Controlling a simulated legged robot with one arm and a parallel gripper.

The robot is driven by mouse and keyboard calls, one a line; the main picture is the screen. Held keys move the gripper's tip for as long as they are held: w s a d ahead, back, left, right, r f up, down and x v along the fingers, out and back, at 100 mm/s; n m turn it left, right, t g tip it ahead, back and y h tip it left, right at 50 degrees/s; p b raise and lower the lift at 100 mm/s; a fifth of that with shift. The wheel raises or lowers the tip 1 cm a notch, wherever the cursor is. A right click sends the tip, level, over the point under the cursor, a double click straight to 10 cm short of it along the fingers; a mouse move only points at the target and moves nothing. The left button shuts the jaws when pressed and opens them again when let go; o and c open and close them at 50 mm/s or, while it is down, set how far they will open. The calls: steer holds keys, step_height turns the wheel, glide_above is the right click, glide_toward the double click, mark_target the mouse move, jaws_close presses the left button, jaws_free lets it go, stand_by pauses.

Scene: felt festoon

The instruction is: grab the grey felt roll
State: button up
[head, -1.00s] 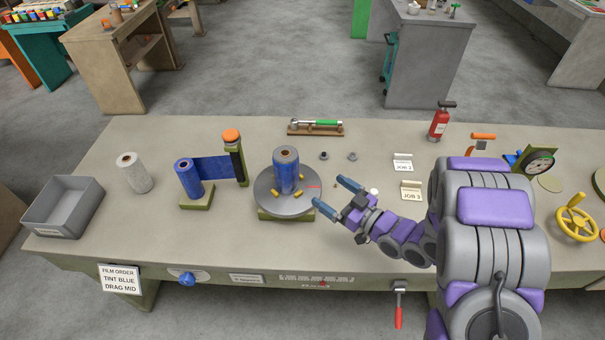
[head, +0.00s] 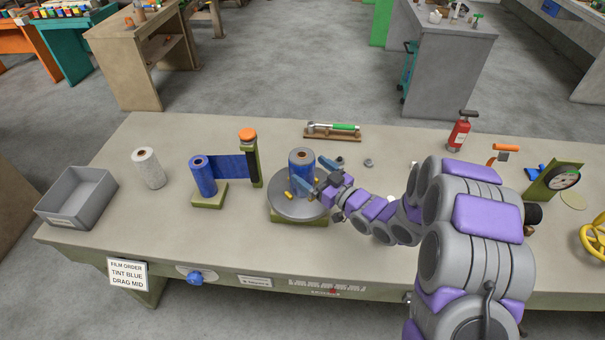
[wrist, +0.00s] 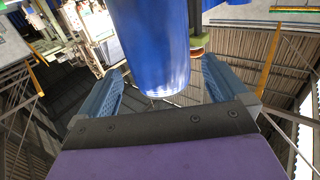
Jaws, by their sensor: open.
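I see no roll that is plainly grey felt. A blue-wrapped roll with a greyish top and brown core (head: 300,160) stands upright on the round grey turntable (head: 283,208). My gripper (head: 315,176) is open at the roll's right side, one finger in front of it and one behind. In the wrist view the blue roll (wrist: 150,45) lies between the two spread fingers, with gaps on both sides. A pale whitish roll (head: 148,168) stands at the left of the bench.
A blue film roll (head: 203,177) on a stand feeds film to an orange-topped post (head: 255,165) left of the turntable. A grey bin (head: 77,198) sits at the left end. A green-handled tool (head: 335,127) lies behind. Small yellow pieces rest on the turntable.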

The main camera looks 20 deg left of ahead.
steer(key=b+x, duration=0.1)
steer(key=x, duration=0.4)
steer(key=shift+r, duration=0.15)
steer(key=shift+w, duration=0.1)
steer(key=shift+c, duration=0.4)
steer(key=c, duration=1.2)
